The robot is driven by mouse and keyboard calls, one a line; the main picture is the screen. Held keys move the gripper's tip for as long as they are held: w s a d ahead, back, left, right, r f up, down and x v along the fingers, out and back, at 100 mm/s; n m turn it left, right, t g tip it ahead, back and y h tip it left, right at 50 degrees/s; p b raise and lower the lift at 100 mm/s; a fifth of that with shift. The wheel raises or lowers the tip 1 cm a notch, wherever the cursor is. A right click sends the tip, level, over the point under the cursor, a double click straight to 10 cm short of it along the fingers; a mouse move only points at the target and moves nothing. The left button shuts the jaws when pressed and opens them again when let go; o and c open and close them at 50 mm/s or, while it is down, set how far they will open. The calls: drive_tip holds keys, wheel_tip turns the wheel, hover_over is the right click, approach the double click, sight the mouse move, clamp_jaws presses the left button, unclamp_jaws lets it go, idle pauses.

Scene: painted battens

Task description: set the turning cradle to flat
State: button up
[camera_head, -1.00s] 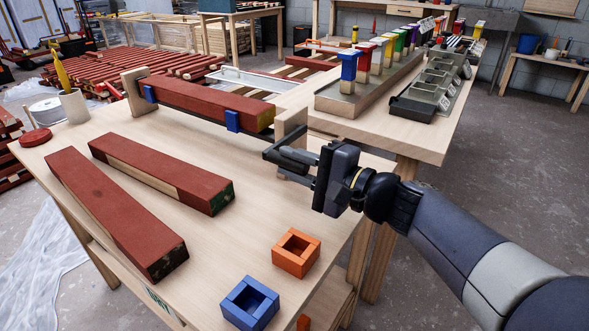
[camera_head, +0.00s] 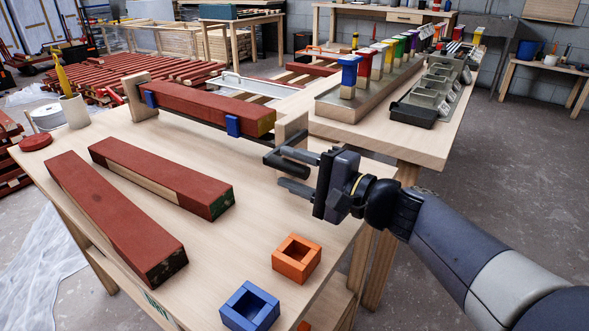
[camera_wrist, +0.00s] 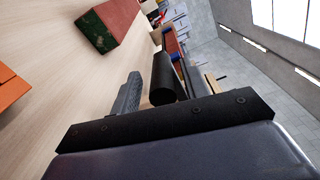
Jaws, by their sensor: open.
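The turning cradle has two wooden end posts (camera_head: 291,132) and blue clips (camera_head: 232,125) that hold a red batten (camera_head: 195,101) lengthwise between them. I cannot tell its exact turn angle. A black crank handle (camera_head: 274,160) sticks out from the near post; its grip shows in the wrist view as a dark cylinder (camera_wrist: 163,80). My gripper (camera_head: 287,170) is at this handle, with its fingers open. In the wrist view the grip lies between the two fingers, with a gap visible on the left; contact on the right is unclear.
Two red-painted battens (camera_head: 116,215) (camera_head: 162,178) lie on the table in front. An orange block (camera_head: 297,259) and a blue block (camera_head: 249,306) sit near its front edge. A second bench to the right bears several coloured-top brushes (camera_head: 349,75) and grey trays (camera_head: 425,98).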

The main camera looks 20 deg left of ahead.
drive_tip(key=shift+d, duration=0.15)
drive_tip(key=p+v, duration=0.2)
drive_tip(key=v, duration=0.8)
drive_tip(key=shift+s+d, duration=0.2)
drive_tip(key=shift+d, duration=0.05)
drive_tip(key=shift+a, duration=0.1)
drive_tip(key=b+x, duration=0.2)
drive_tip(key=x, duration=0.8)
drive_tip(key=shift+w+a, duration=0.2)
drive_tip(key=shift+a, duration=0.1)
drive_tip(key=shift+s+r, duration=0.1)
